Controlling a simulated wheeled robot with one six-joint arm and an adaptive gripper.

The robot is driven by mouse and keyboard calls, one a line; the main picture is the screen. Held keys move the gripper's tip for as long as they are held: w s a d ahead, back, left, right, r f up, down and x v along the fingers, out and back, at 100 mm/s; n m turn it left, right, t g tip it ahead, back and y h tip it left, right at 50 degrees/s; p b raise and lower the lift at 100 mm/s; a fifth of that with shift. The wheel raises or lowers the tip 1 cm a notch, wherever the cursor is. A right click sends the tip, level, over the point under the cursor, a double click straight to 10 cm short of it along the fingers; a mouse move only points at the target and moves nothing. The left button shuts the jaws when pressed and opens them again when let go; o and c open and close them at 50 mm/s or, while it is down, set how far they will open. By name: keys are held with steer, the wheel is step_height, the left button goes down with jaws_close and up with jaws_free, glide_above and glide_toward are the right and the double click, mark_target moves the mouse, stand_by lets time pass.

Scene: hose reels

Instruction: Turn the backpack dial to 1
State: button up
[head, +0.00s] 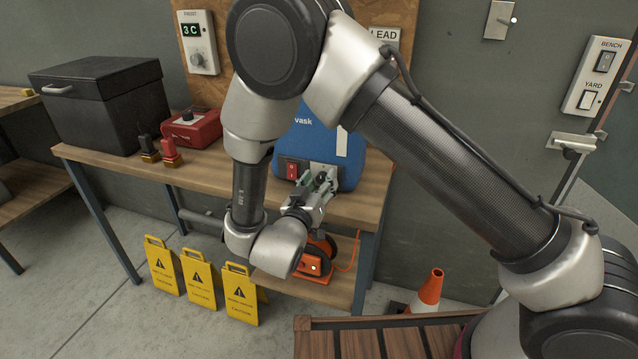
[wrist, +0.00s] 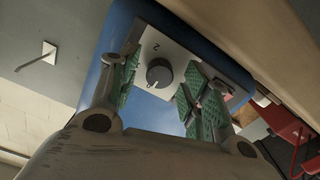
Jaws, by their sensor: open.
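The blue backpack unit (head: 313,143) stands on the workbench, partly hidden by my arm. Its pale dial plate carries a round grey dial (wrist: 159,73) in the wrist view. A 2 shows above the dial, tilted in the picture, and a small mark is to its left. A light mark is at the dial's lower-left edge; I cannot tell surely whether it is the pointer or a 0. My gripper (wrist: 157,88) is open, its green-padded fingers on either side of the dial, with gaps visible. In the head view my gripper (head: 319,187) is at the unit's front, hiding most of the dial.
A red rocker switch (head: 291,169) is left of the dial plate. A red box (head: 192,128) and a black case (head: 100,105) stand farther left on the bench (head: 370,205). Yellow caution signs (head: 200,280) stand on the floor. An orange device (head: 316,265) sits on the lower shelf.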

steer(key=c, duration=1)
steer(key=shift+c, duration=0.2)
steer(key=shift+m, duration=0.4)
steer(key=m, duration=0.5)
steer(key=shift+m, duration=0.4)
steer(key=m, duration=0.3)
steer(key=shift+m, duration=2)
steer(key=o, duration=1)
